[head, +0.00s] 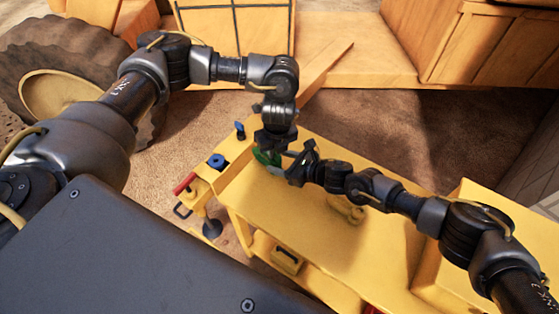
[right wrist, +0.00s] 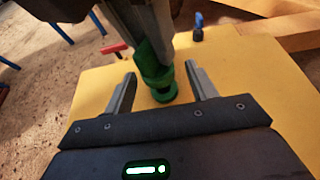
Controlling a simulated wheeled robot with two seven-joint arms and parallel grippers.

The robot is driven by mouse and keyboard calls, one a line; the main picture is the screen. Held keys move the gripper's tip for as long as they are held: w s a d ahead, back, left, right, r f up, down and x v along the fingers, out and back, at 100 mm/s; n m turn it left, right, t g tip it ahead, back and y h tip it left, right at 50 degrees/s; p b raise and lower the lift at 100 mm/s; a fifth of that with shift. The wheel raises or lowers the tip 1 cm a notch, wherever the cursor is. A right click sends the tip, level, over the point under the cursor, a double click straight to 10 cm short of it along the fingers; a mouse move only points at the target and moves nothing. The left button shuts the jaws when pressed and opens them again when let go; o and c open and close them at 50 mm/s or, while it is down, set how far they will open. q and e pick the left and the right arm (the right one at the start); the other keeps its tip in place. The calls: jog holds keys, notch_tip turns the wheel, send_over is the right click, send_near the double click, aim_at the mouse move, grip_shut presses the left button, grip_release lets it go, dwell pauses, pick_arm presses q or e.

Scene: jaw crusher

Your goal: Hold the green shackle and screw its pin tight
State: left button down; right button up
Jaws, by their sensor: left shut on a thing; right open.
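The green shackle (head: 266,157) is at the left end of the yellow bench top, partly hidden by my grippers. My left gripper (head: 272,146) comes down from above and is shut on the shackle. In the right wrist view the shackle (right wrist: 153,72) hangs below the grey left fingers, with a round green pin end (right wrist: 165,94) facing me. My right gripper (right wrist: 160,85) is open, one finger on each side of the pin end, with gaps to both fingers. In the head view my right gripper (head: 297,164) reaches in from the right, close beside the shackle.
The yellow bench (head: 380,240) has free room on its top. A yellow part (head: 346,209) lies near its middle. A blue-topped item (head: 217,161), another blue item (head: 240,130) and a red handle (head: 185,184) are at the left end. A large tyre (head: 60,75) stands behind.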

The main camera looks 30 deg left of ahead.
jog(key=shift+a+f, duration=0.25)
jog(key=shift+a, duration=0.3)
jog(key=shift+w, duration=0.1)
jog(key=shift+c, duration=0.5)
grip_shut()
jog(key=shift+w+d+r, duration=0.1)
jog(key=shift+w, duration=0.05)
dwell(0.3)
